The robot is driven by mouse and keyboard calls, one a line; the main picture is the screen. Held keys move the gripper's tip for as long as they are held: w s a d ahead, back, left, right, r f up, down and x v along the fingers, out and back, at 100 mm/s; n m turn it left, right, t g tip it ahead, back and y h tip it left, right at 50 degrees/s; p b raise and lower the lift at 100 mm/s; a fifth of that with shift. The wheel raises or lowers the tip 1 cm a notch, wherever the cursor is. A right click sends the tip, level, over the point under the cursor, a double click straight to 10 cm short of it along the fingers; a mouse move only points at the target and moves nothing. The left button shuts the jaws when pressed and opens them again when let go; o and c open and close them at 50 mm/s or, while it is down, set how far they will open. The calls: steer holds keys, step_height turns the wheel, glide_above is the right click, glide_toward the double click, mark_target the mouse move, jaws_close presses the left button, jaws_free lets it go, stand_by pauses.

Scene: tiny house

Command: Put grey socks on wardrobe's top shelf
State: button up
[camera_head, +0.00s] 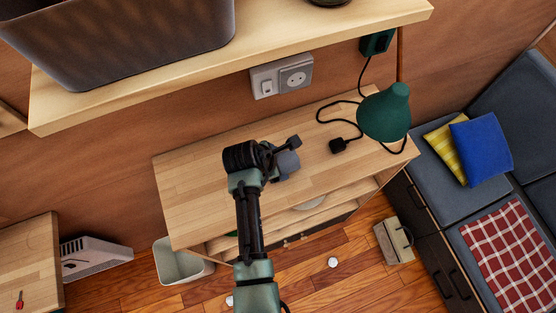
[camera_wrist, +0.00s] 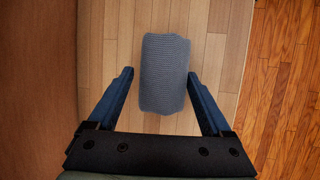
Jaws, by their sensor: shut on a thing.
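The grey socks (camera_wrist: 165,72) are a rolled, ribbed bundle. They sit between the two blue fingers of my gripper (camera_wrist: 160,77) in the wrist view, and it is shut on them. In the head view my gripper (camera_head: 283,152) is over the wooden desk top, with the socks (camera_head: 288,163) small and partly hidden by it. Whether the socks touch the desk top is hard to tell. No wardrobe can be made out in either view.
The wooden desk (camera_head: 205,191) has a green lamp (camera_head: 385,113) and black cable at its right. A wall shelf (camera_head: 330,28) with a dark bin (camera_head: 130,40) hangs above. A sofa (camera_head: 437,172) stands right. A pale waste bin (camera_head: 180,266) is at the lower left.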

steer(key=shift+f, duration=0.35)
steer(key=shift+f, duration=0.1)
steer(key=o, duration=1.1)
